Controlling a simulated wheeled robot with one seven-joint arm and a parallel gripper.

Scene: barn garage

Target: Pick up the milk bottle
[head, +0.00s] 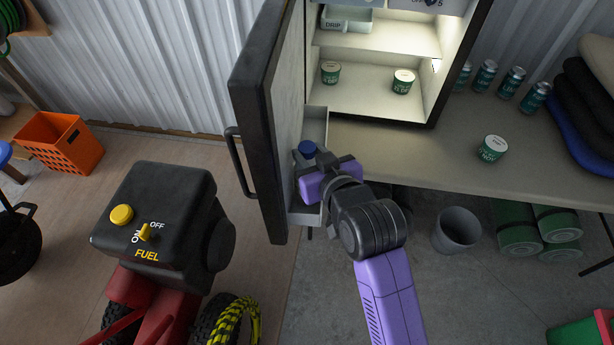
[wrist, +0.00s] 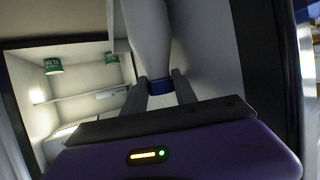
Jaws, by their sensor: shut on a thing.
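The milk bottle is white with a blue cap (head: 307,148); in the head view only the cap clearly shows, at the door shelf (head: 315,122) inside the open fridge door. My gripper (head: 312,165) reaches into this shelf, and my purple wrist hides most of the bottle. In the wrist view, which looks upside down, the bottle's white body (wrist: 149,35) runs away from the cap. The two fingers of my gripper (wrist: 160,87) stand on either side of the blue cap, shut on the bottle at that end. I cannot tell whether the bottle touches the shelf floor.
The fridge door (head: 262,100) stands open left of my gripper. Green-and-white tubs (head: 330,72) stand inside the fridge. The table (head: 440,165) holds another tub (head: 492,149) and several cans (head: 510,82). A black and red fuel machine (head: 160,220) stands at left; a grey bin (head: 456,230) stands at right.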

